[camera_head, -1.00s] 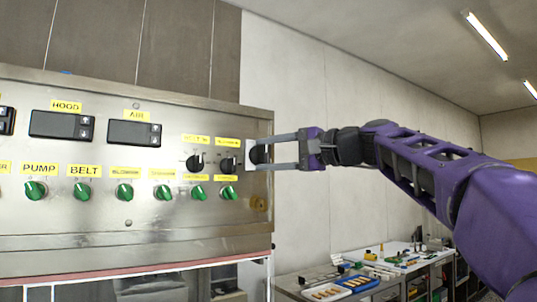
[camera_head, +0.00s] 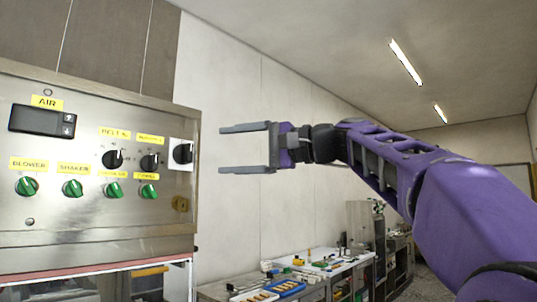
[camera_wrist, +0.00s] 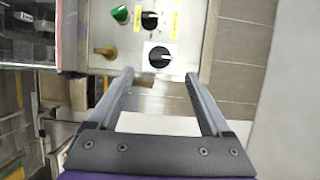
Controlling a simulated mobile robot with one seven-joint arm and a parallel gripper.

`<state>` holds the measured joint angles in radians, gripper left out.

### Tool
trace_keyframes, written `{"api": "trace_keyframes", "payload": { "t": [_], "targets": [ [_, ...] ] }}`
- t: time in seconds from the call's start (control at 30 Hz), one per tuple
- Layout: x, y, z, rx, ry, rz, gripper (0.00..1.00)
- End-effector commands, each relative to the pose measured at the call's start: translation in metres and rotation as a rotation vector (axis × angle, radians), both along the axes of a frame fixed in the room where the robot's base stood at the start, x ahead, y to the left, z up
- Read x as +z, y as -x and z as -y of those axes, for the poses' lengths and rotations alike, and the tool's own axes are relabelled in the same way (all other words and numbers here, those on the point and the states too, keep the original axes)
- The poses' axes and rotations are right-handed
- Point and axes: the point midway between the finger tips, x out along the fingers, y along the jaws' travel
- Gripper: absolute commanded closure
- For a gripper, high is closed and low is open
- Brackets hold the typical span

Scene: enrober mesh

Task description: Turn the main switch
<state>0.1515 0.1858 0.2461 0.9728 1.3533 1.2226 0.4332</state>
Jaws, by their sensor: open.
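The main switch (camera_head: 182,153) is a black rotary knob on a white square plate at the right edge of the steel control panel (camera_head: 90,230). In the wrist view the switch (camera_wrist: 159,57) lies ahead, centred between the fingers and just beyond their tips. My gripper (camera_head: 222,149) is open and empty, to the right of the switch and apart from it. Its two grey fingers also show in the wrist view (camera_wrist: 159,76). The knob's exact angle is too small to tell.
Two black knobs (camera_head: 113,158) and several green knobs (camera_head: 73,188) under yellow labels sit left of the switch. A brass-coloured part (camera_head: 180,203) is below it. A bench (camera_head: 325,268) with trays and small items stands at the back. The space right of the panel is free.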

Motion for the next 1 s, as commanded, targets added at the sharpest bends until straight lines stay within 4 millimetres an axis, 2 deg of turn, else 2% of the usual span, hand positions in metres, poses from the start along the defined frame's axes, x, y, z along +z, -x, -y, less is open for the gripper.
{"api": "trace_keyframes", "payload": {
  "t": [0.03, 0.2, 0.4, 0.57, 1.0],
  "targets": [
    [-0.001, 0.003, 0.014, -0.006, 0.0, 0.001, 0.18],
    [-0.001, 0.015, 0.048, -0.004, 0.001, 0.0, 0.18],
    [0.001, 0.023, 0.072, -0.002, 0.0, 0.0, 0.18],
    [0.001, 0.025, 0.078, 0.0, 0.0, 0.0, 0.18],
    [0.001, 0.025, 0.078, 0.0, 0.0, 0.0, 0.18]
  ]
}}
